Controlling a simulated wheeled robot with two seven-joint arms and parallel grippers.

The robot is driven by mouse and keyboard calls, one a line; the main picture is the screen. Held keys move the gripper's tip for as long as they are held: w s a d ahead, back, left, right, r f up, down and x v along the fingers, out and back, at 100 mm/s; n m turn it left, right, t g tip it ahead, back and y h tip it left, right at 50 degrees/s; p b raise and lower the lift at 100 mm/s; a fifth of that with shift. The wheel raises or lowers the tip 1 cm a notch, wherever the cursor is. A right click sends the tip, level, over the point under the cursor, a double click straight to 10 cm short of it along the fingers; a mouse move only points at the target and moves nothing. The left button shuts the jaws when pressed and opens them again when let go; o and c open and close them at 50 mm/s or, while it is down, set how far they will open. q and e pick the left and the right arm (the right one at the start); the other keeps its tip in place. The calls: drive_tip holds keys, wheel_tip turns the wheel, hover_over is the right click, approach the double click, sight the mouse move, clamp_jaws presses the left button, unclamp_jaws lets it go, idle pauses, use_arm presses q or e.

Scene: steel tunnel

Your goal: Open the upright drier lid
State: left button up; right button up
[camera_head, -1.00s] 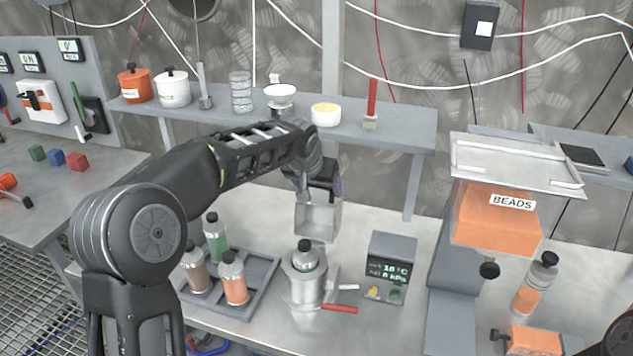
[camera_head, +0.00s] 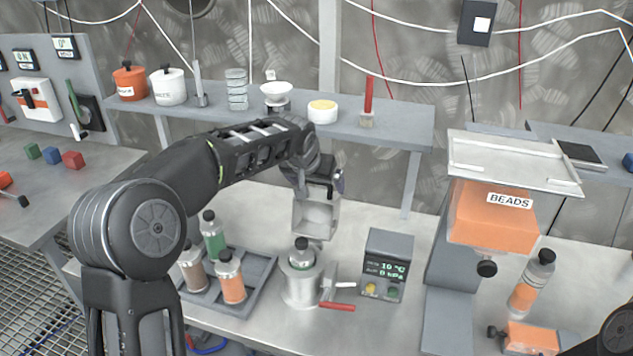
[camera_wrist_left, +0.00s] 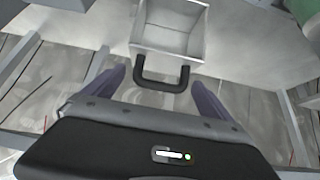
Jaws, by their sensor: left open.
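An open square grey metal box (camera_head: 315,218) stands at the back of the bench below the shelf. In the left wrist view the box (camera_wrist_left: 170,43) has a black U-shaped handle (camera_wrist_left: 161,78) on its near side. My left gripper (camera_head: 320,186) is at the box. In the left wrist view its fingers (camera_wrist_left: 155,80) are apart, one on each side of the handle, with gaps showing. No part is labelled as the drier, so I cannot tell for sure which piece is its lid. My right gripper is not in view.
A tray (camera_head: 257,277) with several bottles, a metal canister (camera_head: 301,287) holding a bottle, and a display box (camera_head: 387,265) stand in front. The orange BEADS hopper (camera_head: 490,225) is to the right. A shelf (camera_head: 400,132) with jars and dishes runs behind.

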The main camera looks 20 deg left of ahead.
use_arm(q)
drive_tip(key=b+v, duration=0.1)
drive_tip(key=v, duration=0.6)
drive_tip(key=shift+s+r+b, duration=0.25)
drive_tip(key=shift+r+b, duration=0.1)
drive_tip(key=shift+f, duration=0.1)
